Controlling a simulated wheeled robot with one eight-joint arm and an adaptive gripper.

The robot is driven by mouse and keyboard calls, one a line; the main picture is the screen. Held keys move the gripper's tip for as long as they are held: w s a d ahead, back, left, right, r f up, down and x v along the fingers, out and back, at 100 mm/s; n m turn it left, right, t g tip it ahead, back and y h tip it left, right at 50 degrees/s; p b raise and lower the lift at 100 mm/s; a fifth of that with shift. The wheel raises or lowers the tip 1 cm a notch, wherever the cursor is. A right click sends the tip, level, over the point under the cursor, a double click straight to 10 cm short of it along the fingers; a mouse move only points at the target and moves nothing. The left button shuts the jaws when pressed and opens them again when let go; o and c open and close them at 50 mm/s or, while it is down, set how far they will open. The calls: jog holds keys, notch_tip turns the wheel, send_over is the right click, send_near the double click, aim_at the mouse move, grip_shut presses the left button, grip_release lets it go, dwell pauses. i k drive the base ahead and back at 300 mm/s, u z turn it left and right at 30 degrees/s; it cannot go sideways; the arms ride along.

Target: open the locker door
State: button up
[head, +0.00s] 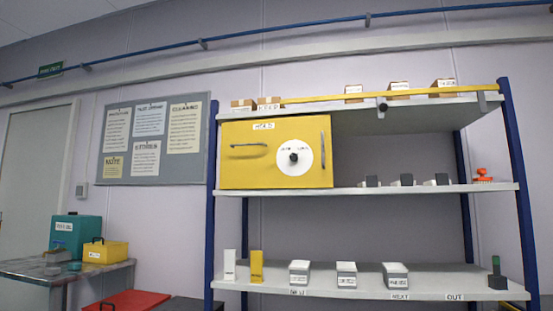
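A yellow locker (275,178) stands on the middle shelf of the rack, at its left end. Its front door looks shut. A white round dial (294,156) with a dark knob sits right of the door's middle. A dark horizontal handle (249,146) is left of the dial, and a grey vertical bar handle (323,155) is near the right edge. A white label (263,126) is at the top. My gripper is not in view.
The blue-post rack (420,189) also holds small dark and white blocks, a red item (483,176) and several grey boxes on the lower shelf (250,286). Brown boxes sit on top. A metal table (30,268) with a teal box (75,234) and yellow box (104,251) stands left.

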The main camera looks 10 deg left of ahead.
aim_at(255, 154)
jog(key=z, duration=1.35)
jog(key=k, duration=1.25)
jog(key=u, duration=1.35)
